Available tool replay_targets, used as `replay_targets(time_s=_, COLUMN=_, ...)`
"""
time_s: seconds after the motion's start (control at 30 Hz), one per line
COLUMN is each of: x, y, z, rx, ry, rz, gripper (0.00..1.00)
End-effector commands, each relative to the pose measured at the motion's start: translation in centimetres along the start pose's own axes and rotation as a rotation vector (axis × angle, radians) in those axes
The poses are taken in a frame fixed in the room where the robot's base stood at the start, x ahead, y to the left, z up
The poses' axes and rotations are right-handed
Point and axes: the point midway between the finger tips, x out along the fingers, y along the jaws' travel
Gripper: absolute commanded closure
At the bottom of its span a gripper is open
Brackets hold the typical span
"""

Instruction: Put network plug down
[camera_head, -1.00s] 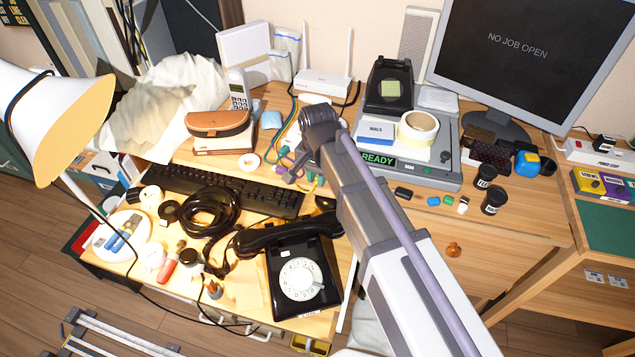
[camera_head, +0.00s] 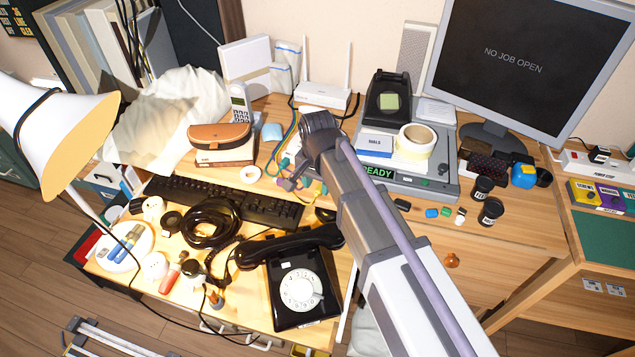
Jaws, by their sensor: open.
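My gripper (camera_head: 287,177) is small in view, low over the desk between the keyboard and the grey machine. Its jaws are open, and I see nothing held between them. Thin coloured cables (camera_head: 286,127) run down from the white router (camera_head: 322,96) to the area beside and behind my gripper. A network plug cannot be told apart clearly there; small green and yellow bits lie close to the fingers. My wrist and arm hide part of the desk to the right of them.
The black keyboard (camera_head: 222,200) lies just left of my gripper. A black dial phone (camera_head: 302,290) stands in front. A brown case (camera_head: 220,135) sits behind the keyboard, a grey machine (camera_head: 437,180) to the right. Clutter leaves little free desk.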

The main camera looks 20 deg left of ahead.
Motion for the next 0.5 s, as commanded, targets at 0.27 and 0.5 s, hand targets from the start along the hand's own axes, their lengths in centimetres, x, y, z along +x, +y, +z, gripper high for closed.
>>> replay_targets(time_s=0.27, x=-8.4, y=0.0, z=0.0, rx=0.000, ry=0.000, rz=0.000, gripper=0.57)
replay_targets(time_s=0.5, x=-10.6, y=0.0, z=0.0, rx=0.000, ry=0.000, rz=0.000, gripper=0.57)
